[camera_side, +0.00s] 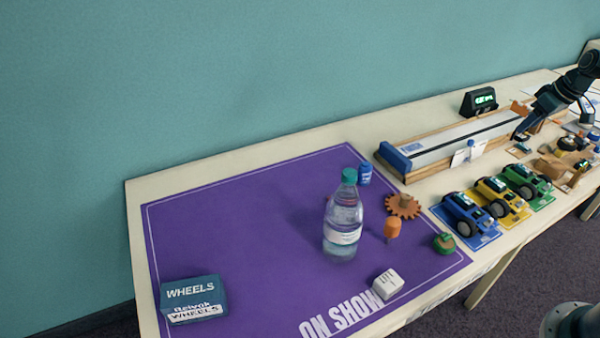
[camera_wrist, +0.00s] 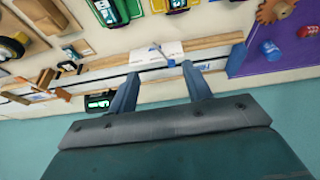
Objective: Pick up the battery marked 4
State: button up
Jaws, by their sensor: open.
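No number 4 can be read on anything in either view. A small blue cylinder (camera_side: 365,174), possibly a battery, stands upright at the purple mat's back right part, behind the bottle. It also shows in the wrist view (camera_wrist: 269,50). A small orange cylinder (camera_side: 392,229) stands on the mat right of the bottle, and a red-orange one shows in the wrist view (camera_wrist: 307,29). My gripper (camera_wrist: 160,88) is open and empty, above the track and away from the mat. In the side view my gripper (camera_side: 520,133) is small and at the right.
The purple mat (camera_side: 255,215) holds a tall bottle (camera_side: 343,225), a brown gear (camera_side: 403,206), a WHEELS box (camera_side: 193,299), a white block (camera_side: 387,283) and a green round item (camera_side: 444,243). A long track (camera_side: 450,145) and several toy cars (camera_side: 470,214) stand to its right.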

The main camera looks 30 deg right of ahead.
send_near(525, 167)
jog(key=shift+x, duration=0.95)
jog(key=shift+s+a+f, duration=0.1)
jog(key=shift+a+f, duration=0.05)
jog(key=shift+f, duration=0.05)
jog(key=shift+x, duration=3)
jog(key=c, duration=1.1)
